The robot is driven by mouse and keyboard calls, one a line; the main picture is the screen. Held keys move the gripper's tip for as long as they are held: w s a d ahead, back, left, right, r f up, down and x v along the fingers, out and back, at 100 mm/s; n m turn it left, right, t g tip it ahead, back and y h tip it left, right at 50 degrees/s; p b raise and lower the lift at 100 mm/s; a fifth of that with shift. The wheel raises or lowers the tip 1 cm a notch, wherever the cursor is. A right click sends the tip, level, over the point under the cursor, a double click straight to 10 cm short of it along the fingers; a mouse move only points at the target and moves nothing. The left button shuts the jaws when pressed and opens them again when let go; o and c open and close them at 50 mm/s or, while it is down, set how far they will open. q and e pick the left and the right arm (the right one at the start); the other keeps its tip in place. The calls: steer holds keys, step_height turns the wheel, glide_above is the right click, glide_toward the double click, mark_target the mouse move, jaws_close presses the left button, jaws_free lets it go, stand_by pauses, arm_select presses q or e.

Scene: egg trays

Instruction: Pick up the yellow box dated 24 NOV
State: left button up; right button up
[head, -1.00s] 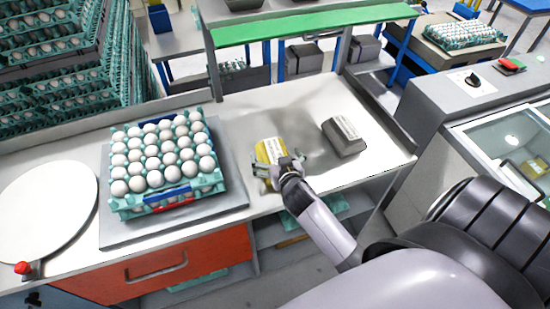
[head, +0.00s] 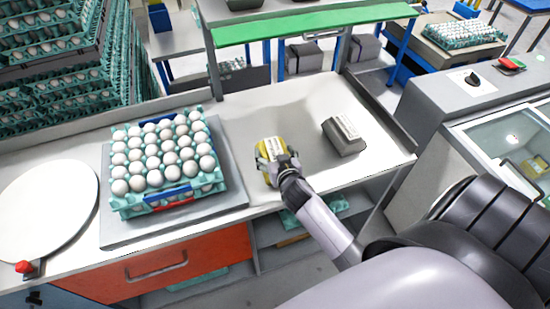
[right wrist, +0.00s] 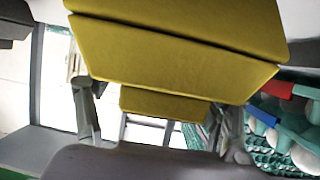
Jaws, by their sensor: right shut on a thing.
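The yellow box (head: 268,147) with a white label on top is at the middle of the white counter in the head view. Its date is too small to read. My right gripper (head: 272,165) is shut on the yellow box from its near side. In the right wrist view, the yellow box (right wrist: 170,50) fills the upper middle, with a finger of my right gripper (right wrist: 160,115) on either side of its lower part. My left gripper is not in view.
A tray of white eggs (head: 125,206) sits on a grey mat (head: 230,198) to the left. A green shelf (head: 310,25) spans the back. Bare counter lies behind the yellow box.

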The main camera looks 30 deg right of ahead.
steer(key=c, duration=0.7)
steer(key=shift+c, duration=0.2)
steer(key=shift+r, duration=0.1)
